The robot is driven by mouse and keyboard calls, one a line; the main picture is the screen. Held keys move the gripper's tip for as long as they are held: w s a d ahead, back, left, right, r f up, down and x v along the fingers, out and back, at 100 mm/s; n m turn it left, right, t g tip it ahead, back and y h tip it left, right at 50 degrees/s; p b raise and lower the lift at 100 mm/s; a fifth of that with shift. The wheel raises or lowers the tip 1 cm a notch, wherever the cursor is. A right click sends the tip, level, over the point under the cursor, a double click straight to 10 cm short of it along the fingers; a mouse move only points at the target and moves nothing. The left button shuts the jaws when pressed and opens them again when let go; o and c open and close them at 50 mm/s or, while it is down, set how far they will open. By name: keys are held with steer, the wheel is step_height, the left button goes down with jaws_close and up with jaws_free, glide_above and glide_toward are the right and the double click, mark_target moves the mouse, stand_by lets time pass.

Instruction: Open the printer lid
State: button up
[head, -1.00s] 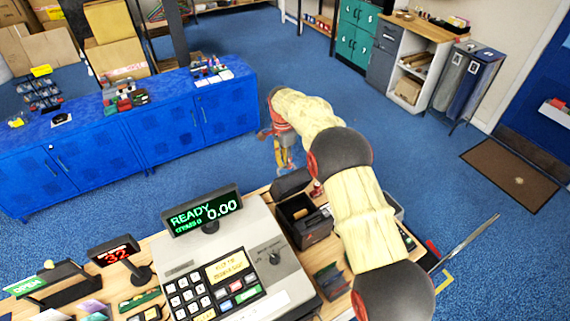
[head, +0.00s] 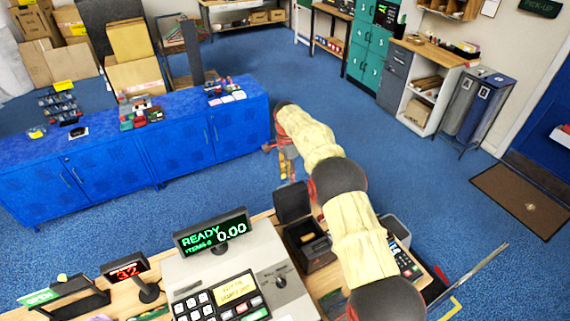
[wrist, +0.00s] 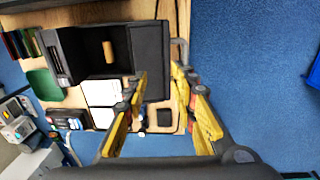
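The printer (head: 318,258) is a dark box on the counter, right of the cash register, with its inside showing. Its lid (head: 293,202) stands up, swung open at the back edge. In the wrist view the printer (wrist: 88,50) shows a tan paper roll (wrist: 108,52) inside, and the lid (wrist: 153,50) is a flat black panel beside the opening. My gripper (wrist: 160,75) is open, its yellow fingers apart near the lid's outer edge; I cannot tell whether one touches it. In the head view my gripper (head: 288,168) hangs beyond the lid, partly hidden by my arm.
The cash register (head: 240,275) stands left of the printer, and a card terminal (head: 405,262) is to the right, partly behind my arm. Blue cabinets (head: 110,155) stand across the aisle. The blue floor beyond the counter (wrist: 240,60) is clear.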

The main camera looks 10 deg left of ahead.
steer(key=shift+w+a+r+p, duration=0.45)
steer(key=shift+w+r+p, duration=0.15)
steer(key=shift+p, duration=0.25)
steer(key=shift+w+a+r+p, duration=0.5)
steer(key=shift+w+p, duration=0.2)
steer(key=shift+p, duration=0.15)
step_height(320, 180, up, 12)
steer(key=shift+w+a, duration=0.2)
steer(key=shift+w, duration=0.15)
steer(key=shift+c, duration=0.3)
